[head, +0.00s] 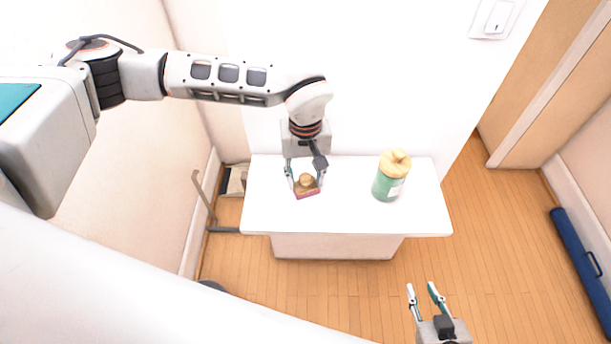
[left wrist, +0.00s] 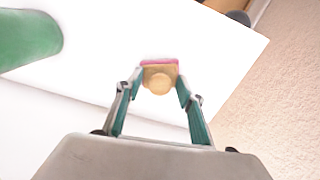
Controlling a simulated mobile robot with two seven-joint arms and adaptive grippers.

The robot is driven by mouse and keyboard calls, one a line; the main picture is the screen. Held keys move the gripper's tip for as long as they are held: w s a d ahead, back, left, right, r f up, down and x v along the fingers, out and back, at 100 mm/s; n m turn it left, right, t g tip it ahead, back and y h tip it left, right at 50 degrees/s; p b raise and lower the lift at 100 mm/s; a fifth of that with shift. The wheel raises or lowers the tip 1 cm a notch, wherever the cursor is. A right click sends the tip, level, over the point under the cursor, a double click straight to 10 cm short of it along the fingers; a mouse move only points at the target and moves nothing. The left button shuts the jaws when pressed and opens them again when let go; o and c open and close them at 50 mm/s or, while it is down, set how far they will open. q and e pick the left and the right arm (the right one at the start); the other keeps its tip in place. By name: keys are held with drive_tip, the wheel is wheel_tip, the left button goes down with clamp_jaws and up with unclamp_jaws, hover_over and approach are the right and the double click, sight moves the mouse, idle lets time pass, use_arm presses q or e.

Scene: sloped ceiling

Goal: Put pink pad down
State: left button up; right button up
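The pink pad (head: 307,194) is a small block with a pink edge and a round tan wooden knob on top. It is at the left part of the white table (head: 345,215). My left gripper (head: 305,184) comes down over it with one finger on each side, closed against its sides. In the left wrist view the pad (left wrist: 159,66) sits between the two fingertips (left wrist: 159,80). I cannot tell whether its underside touches the tabletop or hangs just above it. My right gripper (head: 424,289) is open and empty, in front of the table at the lower right.
A green jar (head: 387,187) with a tan lid stands on the right part of the table; it also shows in the left wrist view (left wrist: 28,38). The tabletop between pad and jar is clear. A wall runs behind the table. A blue rolled object (head: 580,255) lies at far right.

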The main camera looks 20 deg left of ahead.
sight(305, 177)
use_arm(q)
drive_tip(key=shift+r, duration=0.1)
wheel_tip(305, 177, up, 12)
drive_tip(key=shift+b, duration=0.45)
drive_tip(key=shift+r, duration=0.1)
idle(0.3)
